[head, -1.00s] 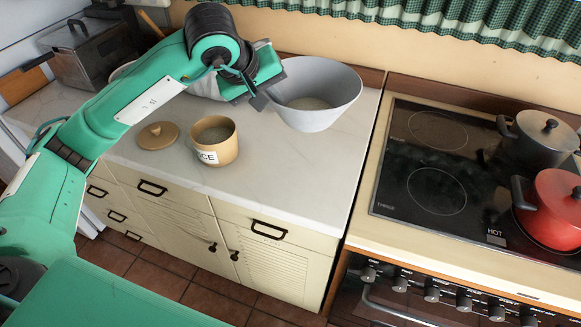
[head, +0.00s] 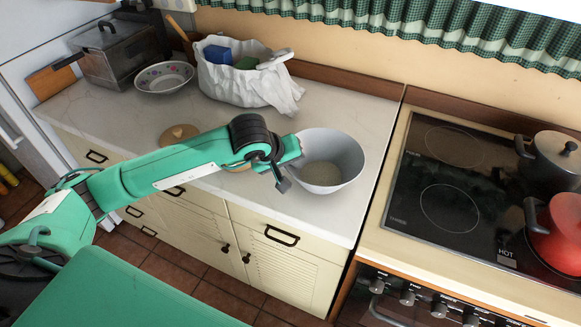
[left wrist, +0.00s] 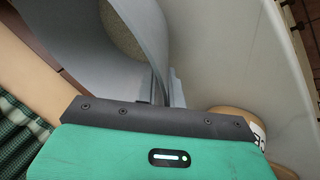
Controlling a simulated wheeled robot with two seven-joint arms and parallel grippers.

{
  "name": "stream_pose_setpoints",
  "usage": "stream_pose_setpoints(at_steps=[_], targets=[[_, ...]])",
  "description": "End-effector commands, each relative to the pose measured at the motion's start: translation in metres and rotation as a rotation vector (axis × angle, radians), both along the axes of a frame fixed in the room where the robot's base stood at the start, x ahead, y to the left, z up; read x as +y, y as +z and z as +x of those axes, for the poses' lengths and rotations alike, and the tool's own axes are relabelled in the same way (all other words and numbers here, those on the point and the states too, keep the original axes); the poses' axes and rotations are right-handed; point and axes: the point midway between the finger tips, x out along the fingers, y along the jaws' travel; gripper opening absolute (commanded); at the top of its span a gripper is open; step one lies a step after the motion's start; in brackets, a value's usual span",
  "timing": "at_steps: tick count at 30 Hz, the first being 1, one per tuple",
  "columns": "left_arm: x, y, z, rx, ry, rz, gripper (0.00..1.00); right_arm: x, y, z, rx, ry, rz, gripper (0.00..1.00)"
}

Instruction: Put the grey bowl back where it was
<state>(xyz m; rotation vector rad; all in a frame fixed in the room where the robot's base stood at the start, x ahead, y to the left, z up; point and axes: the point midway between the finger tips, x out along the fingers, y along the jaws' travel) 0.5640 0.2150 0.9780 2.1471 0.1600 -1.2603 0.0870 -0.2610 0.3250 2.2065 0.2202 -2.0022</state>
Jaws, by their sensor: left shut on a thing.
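The grey bowl (head: 345,180) is at the right end of the white counter, upright or nearly so, with some pale grainy stuff inside. My left gripper (head: 287,177) is shut on the bowl's left rim. In the left wrist view the bowl's wall (left wrist: 95,50) runs up to my left gripper's fingers (left wrist: 165,92). I cannot tell whether the bowl's base touches the counter. My right gripper is not in view.

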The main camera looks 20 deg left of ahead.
Motion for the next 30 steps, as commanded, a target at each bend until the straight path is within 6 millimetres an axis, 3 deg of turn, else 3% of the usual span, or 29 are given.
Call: stream_pose_setpoints(at_steps=[4, 16, 17, 20, 30], targets=[[0.0, -0.018, 0.0, 0.001, 0.0, -0.001, 0.0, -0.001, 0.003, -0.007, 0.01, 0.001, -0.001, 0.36], [0.0, -0.023, 0.0, -0.003, 0.0, -0.001, 0.0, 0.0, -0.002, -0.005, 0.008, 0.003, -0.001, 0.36], [0.0, -0.023, 0.0, -0.001, 0.0, 0.0, 0.12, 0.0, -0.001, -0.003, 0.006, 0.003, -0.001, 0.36], [0.0, -0.023, 0.0, 0.0, 0.0, 0.0, 0.31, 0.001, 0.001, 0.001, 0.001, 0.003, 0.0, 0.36], [0.0, -0.021, 0.0, 0.0, 0.001, -0.001, 0.32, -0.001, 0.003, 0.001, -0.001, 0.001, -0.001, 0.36]])
